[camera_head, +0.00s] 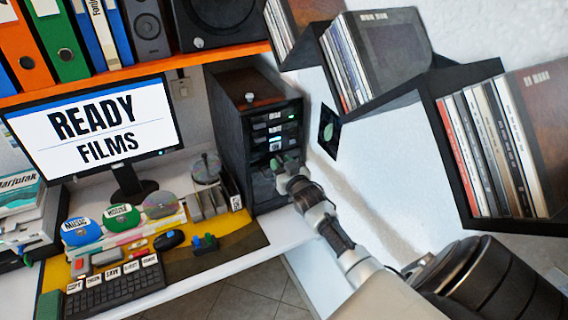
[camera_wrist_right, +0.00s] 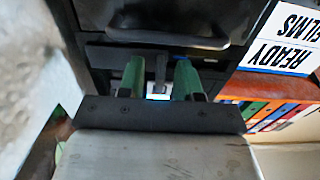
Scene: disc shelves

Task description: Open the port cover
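The black computer tower (camera_head: 228,125) stands at the right end of the desk. Its front has several drive slots with small lights and a darker lower panel. I cannot clearly make out the port cover; a small grey tab (camera_wrist_right: 160,68) shows between my fingers in the right wrist view and may be part of it. My right gripper (camera_head: 287,162) is at the tower's front, below the lit slots. In the right wrist view its two green fingers (camera_wrist_right: 160,76) are apart, one on each side of the tab. Contact cannot be told. My left gripper is not in view.
A monitor (camera_head: 95,125), keyboard (camera_head: 115,285), mouse (camera_head: 169,240) and several discs (camera_head: 160,204) occupy the desk left of the tower. Wall shelves with disc cases (camera_head: 385,55) hang at the right. An orange shelf (camera_head: 215,55) with binders runs above.

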